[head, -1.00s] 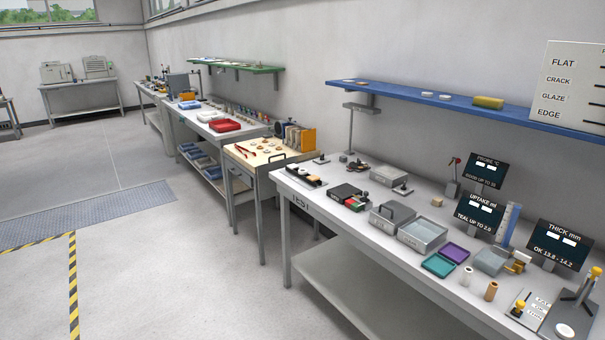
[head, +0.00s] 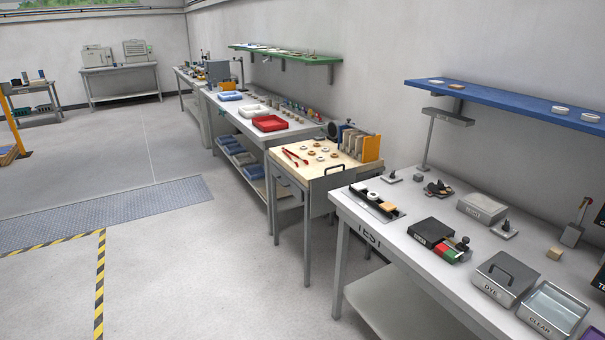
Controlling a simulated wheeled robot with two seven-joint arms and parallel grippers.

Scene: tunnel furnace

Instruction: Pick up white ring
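Several small rings or discs show in the head view, and I cannot tell which one is the task's white ring. A white round piece (head: 373,196) sits in a black tray at the left end of the TEST bench. Several white and brown rings (head: 321,158) lie on the wooden-topped table, beside red tongs (head: 294,157). Neither of my grippers is in view.
The TEST bench (head: 400,232) also holds a DYE box (head: 505,277), a CLEAR tray (head: 553,312) and a wooden block (head: 555,253). A red tray (head: 269,123) stands on the bench further back. The floor (head: 200,270) on the left is open, with yellow-black tape (head: 99,285).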

